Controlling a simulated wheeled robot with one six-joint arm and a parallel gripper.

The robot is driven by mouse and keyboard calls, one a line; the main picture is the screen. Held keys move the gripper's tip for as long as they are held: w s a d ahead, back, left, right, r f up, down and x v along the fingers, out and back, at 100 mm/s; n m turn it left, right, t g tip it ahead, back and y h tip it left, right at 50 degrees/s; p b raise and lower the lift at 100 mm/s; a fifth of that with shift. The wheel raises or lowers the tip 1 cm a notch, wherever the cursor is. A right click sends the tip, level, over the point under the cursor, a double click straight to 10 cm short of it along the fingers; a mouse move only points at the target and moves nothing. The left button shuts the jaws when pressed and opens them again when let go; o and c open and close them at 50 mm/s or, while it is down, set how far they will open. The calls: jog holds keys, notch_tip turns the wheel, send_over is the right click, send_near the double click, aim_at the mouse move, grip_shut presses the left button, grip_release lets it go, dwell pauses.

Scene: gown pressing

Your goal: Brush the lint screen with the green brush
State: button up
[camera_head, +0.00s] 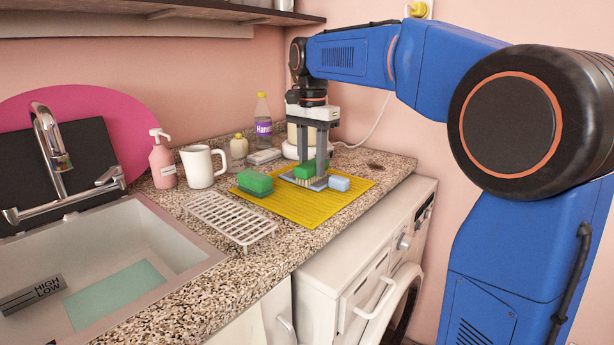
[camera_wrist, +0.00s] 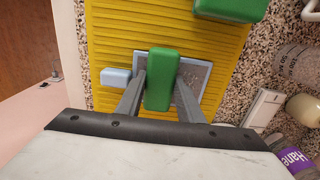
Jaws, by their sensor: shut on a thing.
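The green brush (camera_head: 303,170) is between the fingers of my gripper (camera_head: 312,176), which is shut on it. Its pale bristles point down. The wrist view shows the brush (camera_wrist: 162,78) as a green block between the two grey fingers (camera_wrist: 160,92). The lint screen (camera_wrist: 198,76), a grey framed panel, lies flat on the yellow ribbed mat (camera_wrist: 115,40) directly under the brush. In the head view the screen (camera_head: 318,186) is partly hidden by the brush and fingers. The bristles look to be at or just above the screen; contact cannot be told.
A green sponge-like block (camera_head: 255,183) and a pale blue block (camera_head: 339,184) lie on the mat beside the screen. A white rack (camera_head: 230,217), mug (camera_head: 203,166), pink soap pump (camera_head: 162,164) and purple-labelled bottle (camera_head: 263,122) stand around. The sink (camera_head: 110,262) is left.

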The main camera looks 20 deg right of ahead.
jog(key=shift+w+a, duration=0.4)
jog(key=shift+w, duration=0.2)
jog(key=shift+w+a, duration=0.35)
jog(key=shift+w, duration=0.25)
jog(key=shift+w+a, duration=0.65)
jog(key=shift+w, duration=0.3)
jog(key=shift+w+a, duration=0.6)
jog(key=shift+w, duration=0.3)
jog(key=shift+s, duration=0.1)
jog(key=shift+s+d, duration=0.65)
jog(key=shift+s, duration=0.3)
jog(key=shift+s+d, duration=0.65)
jog(key=shift+s, duration=0.25)
jog(key=shift+s+d, duration=0.6)
jog(key=shift+s, duration=0.35)
jog(key=shift+s+d, duration=0.6)
jog(key=shift+s, duration=0.3)
